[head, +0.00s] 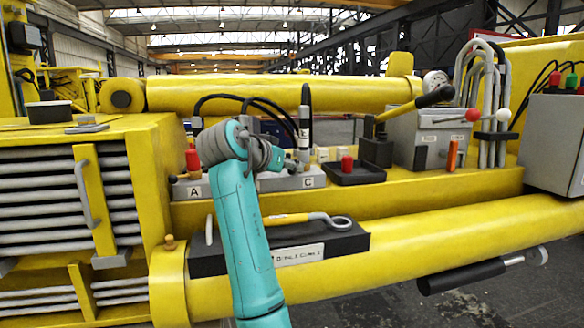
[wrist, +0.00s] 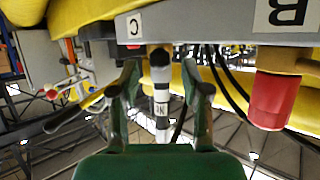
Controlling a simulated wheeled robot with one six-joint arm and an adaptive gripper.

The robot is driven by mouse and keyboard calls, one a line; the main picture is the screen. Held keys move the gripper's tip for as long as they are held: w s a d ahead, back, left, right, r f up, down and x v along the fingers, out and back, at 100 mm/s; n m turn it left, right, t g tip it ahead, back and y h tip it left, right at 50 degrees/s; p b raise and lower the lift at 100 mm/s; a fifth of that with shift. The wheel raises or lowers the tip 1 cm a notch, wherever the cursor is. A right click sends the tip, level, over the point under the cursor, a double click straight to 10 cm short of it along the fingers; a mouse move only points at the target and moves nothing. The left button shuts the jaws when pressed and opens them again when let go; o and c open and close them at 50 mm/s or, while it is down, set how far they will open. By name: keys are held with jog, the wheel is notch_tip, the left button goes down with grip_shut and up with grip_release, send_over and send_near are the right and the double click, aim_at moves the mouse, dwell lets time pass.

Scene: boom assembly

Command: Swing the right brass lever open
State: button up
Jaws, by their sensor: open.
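A brass-yellow lever (head: 400,108) with a black grip slants up to the right from a dark block (head: 376,151), right of centre in the head view. In the wrist view, what looks like the same lever (wrist: 90,99) is at the left, outside my fingers. I cannot tell whether it is the right brass lever. My gripper (wrist: 160,92) is open. A grey and black upright hose end (wrist: 161,102) with a white label shows between its fingers; contact cannot be told. In the head view my arm hides most of the gripper, by the manifold marked C (head: 308,182).
A black tray (head: 354,174) holding a red cap (head: 347,164) sits right of the manifold. A grey box (head: 415,135) with red and white knobs stands beyond it. A yellow-handled ring tool (head: 285,219) lies on the black shelf (head: 345,242) below. Black hoses (head: 265,103) arch behind my wrist.

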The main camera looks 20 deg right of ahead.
jog(key=shift+x, duration=1.15)
grip_shut()
